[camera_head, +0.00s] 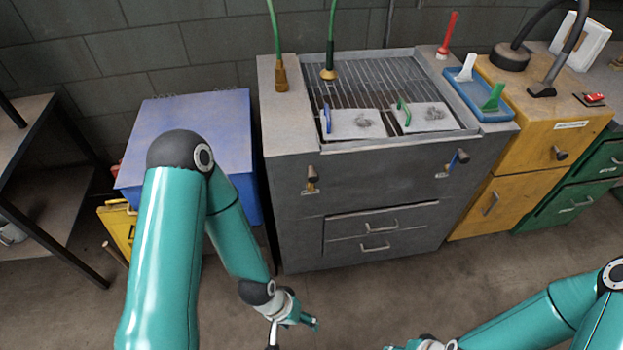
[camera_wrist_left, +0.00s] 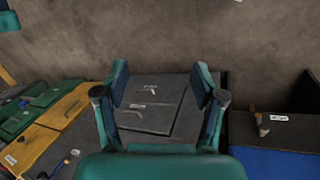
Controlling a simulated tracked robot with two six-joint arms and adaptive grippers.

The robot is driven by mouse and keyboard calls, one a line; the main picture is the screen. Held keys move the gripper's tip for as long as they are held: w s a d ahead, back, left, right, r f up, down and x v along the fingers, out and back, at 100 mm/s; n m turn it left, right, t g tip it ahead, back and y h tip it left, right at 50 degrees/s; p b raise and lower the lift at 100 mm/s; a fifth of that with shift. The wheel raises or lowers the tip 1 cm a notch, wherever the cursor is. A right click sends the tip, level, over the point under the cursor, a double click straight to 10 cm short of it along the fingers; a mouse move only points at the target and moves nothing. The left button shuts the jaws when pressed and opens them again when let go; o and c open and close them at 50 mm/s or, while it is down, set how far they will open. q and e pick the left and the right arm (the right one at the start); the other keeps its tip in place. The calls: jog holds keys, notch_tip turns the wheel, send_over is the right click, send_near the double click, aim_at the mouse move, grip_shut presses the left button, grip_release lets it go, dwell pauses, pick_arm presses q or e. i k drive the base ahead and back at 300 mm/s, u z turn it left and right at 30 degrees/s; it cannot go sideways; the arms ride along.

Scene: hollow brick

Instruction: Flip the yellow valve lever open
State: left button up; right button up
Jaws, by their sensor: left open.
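A valve with a small brown-yellow lever (camera_head: 312,185) is on the left of the grey bench's front panel, above a small label. A second valve with a blue lever (camera_head: 453,163) is at the panel's right. My left gripper (camera_head: 294,332) is low in front of the bench, apart from both valves. In the left wrist view its two fingers (camera_wrist_left: 161,88) are spread and empty, with the drawers beyond. My right gripper (camera_head: 408,346) shows only partly at the bottom edge.
The grey bench (camera_head: 284,225) has a grate (camera_head: 370,80) on top and two drawers (camera_head: 380,230) below. A blue cabinet (camera_head: 195,115) stands left of it, a yellow cabinet (camera_head: 520,195) right. Floor in front of the bench is clear.

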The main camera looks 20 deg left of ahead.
aim_at(313, 177)
jog(key=u, duration=1.1)
jog(key=i, duration=0.15)
jog(key=z, duration=2.85)
jog(key=k, duration=0.7)
jog(key=u, duration=0.9)
jog(key=i, duration=0.95)
jog(key=u, duration=0.15)
